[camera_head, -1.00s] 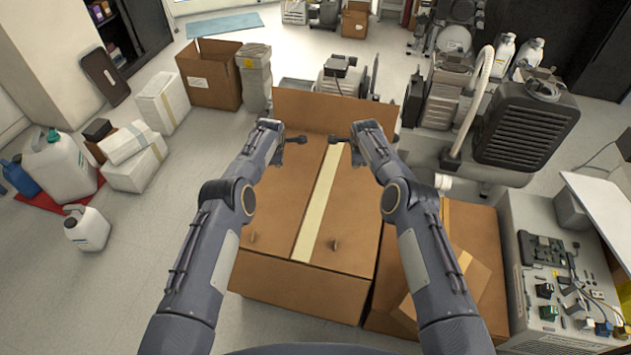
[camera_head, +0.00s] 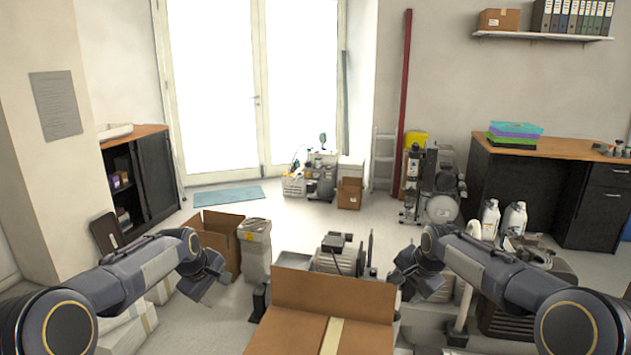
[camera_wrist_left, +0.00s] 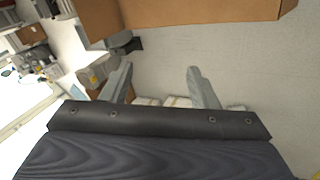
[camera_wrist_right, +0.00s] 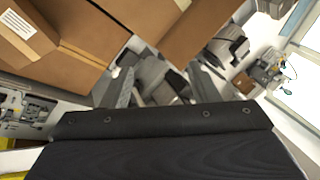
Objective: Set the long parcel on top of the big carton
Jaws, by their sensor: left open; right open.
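The big carton (camera_head: 285,334) stands low in the middle of the head view. It is brown, with pale tape along its top and a flap raised at its far side. Pale taped boxes (camera_head: 128,333) lie at the lower left, partly hidden by my left arm. I cannot tell which of them, if any, is the long parcel. My left gripper (camera_head: 214,288) is open and empty, in the air left of the carton's flap. My right gripper (camera_head: 407,287) is open and empty, just right of the flap. Both show spread fingers in the left wrist view (camera_wrist_left: 160,76) and right wrist view (camera_wrist_right: 161,76).
An open brown box (camera_head: 220,238) and a grey bin (camera_head: 256,250) stand behind my left gripper. A compressor (camera_head: 338,257) stands behind the carton. White jugs (camera_head: 490,218) and more equipment crowd the right. Open floor (camera_head: 290,222) lies toward the glass doors.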

